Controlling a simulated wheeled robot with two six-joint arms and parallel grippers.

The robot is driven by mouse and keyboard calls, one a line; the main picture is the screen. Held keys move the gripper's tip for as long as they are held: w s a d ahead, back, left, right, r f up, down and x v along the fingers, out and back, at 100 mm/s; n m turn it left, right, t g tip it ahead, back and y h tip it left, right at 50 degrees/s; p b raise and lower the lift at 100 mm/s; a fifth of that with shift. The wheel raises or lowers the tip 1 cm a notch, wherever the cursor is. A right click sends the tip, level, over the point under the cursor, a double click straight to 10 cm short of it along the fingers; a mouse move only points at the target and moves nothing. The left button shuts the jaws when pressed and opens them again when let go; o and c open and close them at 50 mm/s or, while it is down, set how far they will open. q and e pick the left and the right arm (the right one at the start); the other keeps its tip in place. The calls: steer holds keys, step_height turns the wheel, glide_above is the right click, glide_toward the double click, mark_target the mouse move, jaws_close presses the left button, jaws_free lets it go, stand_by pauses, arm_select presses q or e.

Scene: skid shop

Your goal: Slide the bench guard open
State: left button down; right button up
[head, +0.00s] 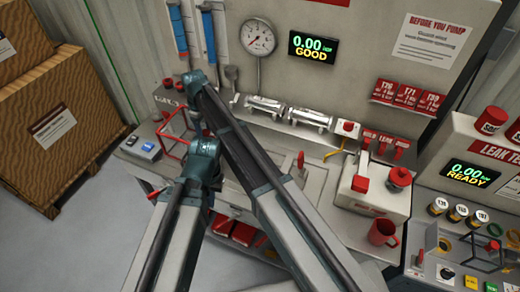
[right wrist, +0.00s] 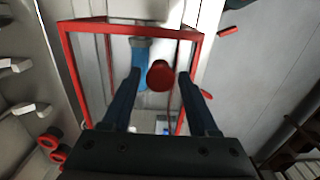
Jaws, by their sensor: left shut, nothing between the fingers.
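The bench guard, a red open frame (head: 172,139), stands on the left part of the bench in the head view, partly behind my arms. In the right wrist view the guard's red frame (right wrist: 74,75) surrounds the view ahead of my fingers. My right gripper (right wrist: 161,76) is open, its two blue fingers apart, with a red round knob (right wrist: 160,75) showing between the tips. No firm contact is visible. My left gripper (head: 205,165) is shut and empty, lower in the head view, near the bench front; its fingertips are hard to make out. How far the guard is open cannot be told.
A gauge (head: 258,38) and a green display (head: 313,47) are on the back panel. A white box with red knobs (head: 375,193) and a red mug (head: 383,233) stand to the right. Wooden crates (head: 50,130) stand at the left. The floor between crates and bench is clear.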

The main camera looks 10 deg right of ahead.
steer(key=shift+o, duration=0.7)
steer(key=shift+r, duration=0.1)
step_height(320, 180, up, 7)
steer(key=p, duration=0.7)
steer(key=shift+r+p, duration=0.2)
steer(key=shift+p, duration=0.15)
steer(key=s+d+m, duration=1.1)
steer(key=s+d, duration=1.2)
steer(key=s, duration=0.1)
steer(key=s+a+f+n+h+b, duration=0.1)
steer(key=s+a+f+n+b, duration=0.2)
steer(key=a+f+b, duration=0.8)
step_height(320, 180, down, 3)
steer(key=s+b, duration=0.2)
steer(key=b, duration=0.1)
steer(key=shift+s+n, duration=0.25)
steer(key=shift+n, duration=0.05)
